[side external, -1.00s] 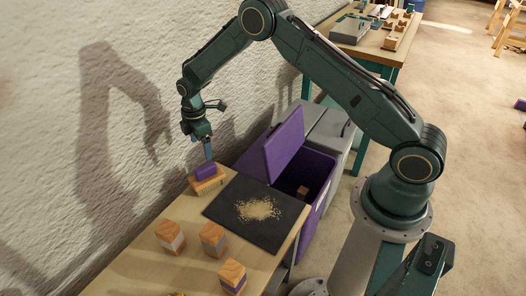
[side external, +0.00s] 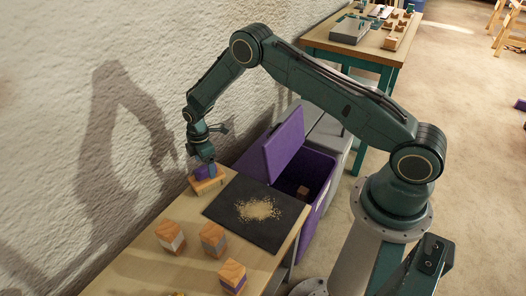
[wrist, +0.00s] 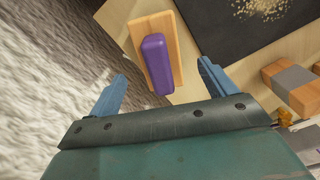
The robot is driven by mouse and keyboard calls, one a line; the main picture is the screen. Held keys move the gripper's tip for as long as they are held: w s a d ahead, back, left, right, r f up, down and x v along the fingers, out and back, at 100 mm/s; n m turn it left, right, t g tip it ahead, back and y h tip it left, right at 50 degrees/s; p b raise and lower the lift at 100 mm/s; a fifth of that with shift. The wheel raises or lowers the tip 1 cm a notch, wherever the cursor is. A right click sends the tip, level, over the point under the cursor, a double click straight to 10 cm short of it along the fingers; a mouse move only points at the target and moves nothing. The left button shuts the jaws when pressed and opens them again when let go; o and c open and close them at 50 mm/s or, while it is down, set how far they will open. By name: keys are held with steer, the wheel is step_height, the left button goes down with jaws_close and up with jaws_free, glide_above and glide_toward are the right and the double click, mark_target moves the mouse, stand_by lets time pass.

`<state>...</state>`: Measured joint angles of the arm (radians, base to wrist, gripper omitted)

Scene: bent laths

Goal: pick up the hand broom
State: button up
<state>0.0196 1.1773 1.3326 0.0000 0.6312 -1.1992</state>
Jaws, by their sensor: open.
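The hand broom has a purple grip on a wooden block; it lies at the table's far end by the wall. In the side view its wooden block (side external: 207,185) shows beneath my gripper (side external: 212,170), which partly hides the purple grip. In the wrist view the purple grip (wrist: 157,62) and block lie ahead of my open gripper (wrist: 164,88), between the lines of its two blue fingers. The fingers hold nothing. I cannot tell whether a finger touches the broom.
A dark mat (side external: 236,220) with a pile of sawdust (side external: 258,209) lies beside the broom. Several wooden blocks (side external: 213,239) stand nearer on the table. A purple bin (side external: 318,176) with its lid raised stands beyond the table. The textured wall (side external: 60,90) is close on the left.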

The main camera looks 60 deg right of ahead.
steer(key=shift+w+f, duration=0.1)
steer(key=shift+f, duration=2.5)
steer(key=shift+c, duration=0.2)
steer(key=c, duration=1.2)
steer(key=shift+c, duration=0.2)
steer(key=shift+r, duration=0.1)
step_height(320, 180, up, 20)
